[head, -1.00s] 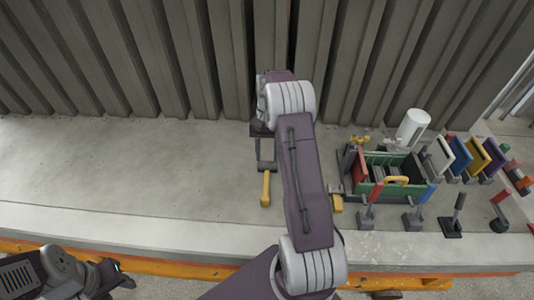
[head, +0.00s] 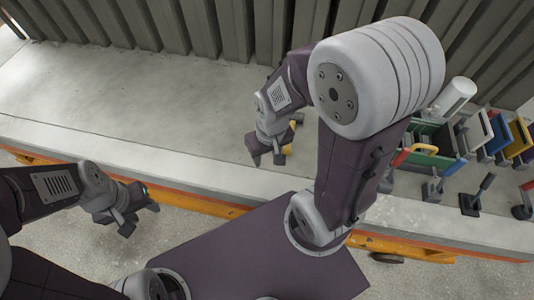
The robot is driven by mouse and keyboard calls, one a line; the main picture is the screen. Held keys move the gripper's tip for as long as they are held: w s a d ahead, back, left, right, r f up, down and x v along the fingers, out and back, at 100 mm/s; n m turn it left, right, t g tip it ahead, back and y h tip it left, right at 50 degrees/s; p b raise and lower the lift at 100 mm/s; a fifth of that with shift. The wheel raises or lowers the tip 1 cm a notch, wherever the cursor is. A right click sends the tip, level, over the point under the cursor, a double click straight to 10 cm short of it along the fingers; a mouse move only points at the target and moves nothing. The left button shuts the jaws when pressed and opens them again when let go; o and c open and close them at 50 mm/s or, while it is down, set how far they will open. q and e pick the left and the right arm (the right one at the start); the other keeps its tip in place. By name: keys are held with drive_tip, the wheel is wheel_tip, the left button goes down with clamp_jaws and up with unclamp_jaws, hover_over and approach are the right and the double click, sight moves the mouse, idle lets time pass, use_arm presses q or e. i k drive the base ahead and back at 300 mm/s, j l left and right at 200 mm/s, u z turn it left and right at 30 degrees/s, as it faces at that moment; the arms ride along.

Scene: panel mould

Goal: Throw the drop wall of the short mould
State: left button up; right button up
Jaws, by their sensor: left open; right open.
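The mould at the right of the bench is a green-walled box (head: 437,160) with a dark inside and a yellow handle (head: 420,149) on its near side. My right arm hides its left part. A red-handled lever (head: 400,156) and a blue-handled lever (head: 452,167) stand at its near side. I cannot tell which wall is the drop wall. My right gripper (head: 267,160) is open and empty over the bench, well left of the mould. My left gripper (head: 136,217) is open and empty in front of the bench's near edge, far from the mould.
A white cylinder (head: 455,95) stands behind the mould. White, blue (head: 497,133) and yellow (head: 518,138) panels stand to its right. A black lever (head: 478,195) stands nearer the edge. A ribbed wall (head: 180,30) closes the back. The bench's left part (head: 110,90) is clear.

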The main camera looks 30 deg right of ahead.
sight(429, 159)
drive_tip(key=z, duration=2.7)
